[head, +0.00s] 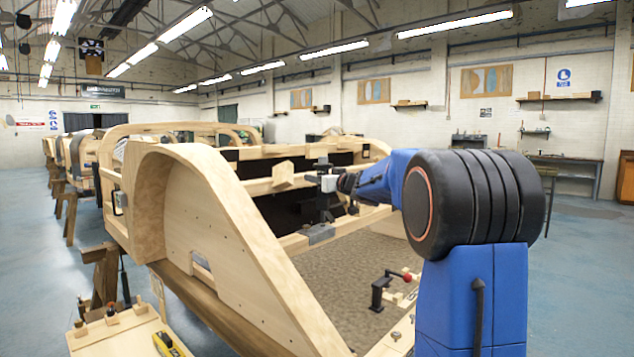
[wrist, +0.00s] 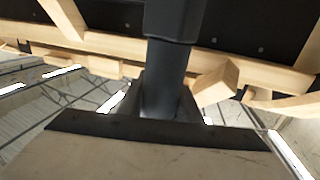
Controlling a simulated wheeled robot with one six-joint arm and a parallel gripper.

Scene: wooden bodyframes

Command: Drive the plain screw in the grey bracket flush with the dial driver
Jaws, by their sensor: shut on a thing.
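My gripper (head: 328,182) is shut on a dark upright tool, the dial driver (head: 323,204), above the wooden body frame. In the wrist view the dark shaft of the driver (wrist: 168,75) runs between the jaws. The grey bracket (head: 319,233) sits on a wooden rail of the frame, just below the driver's lower end. I cannot tell whether the driver touches the bracket. The plain screw is too small or hidden to make out.
The wooden body frame (head: 215,200) has a tall curved side panel to the left of my arm. A black clamp with a red knob (head: 407,276) stands at the near right. A small bench (head: 122,335) with tools is at lower left.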

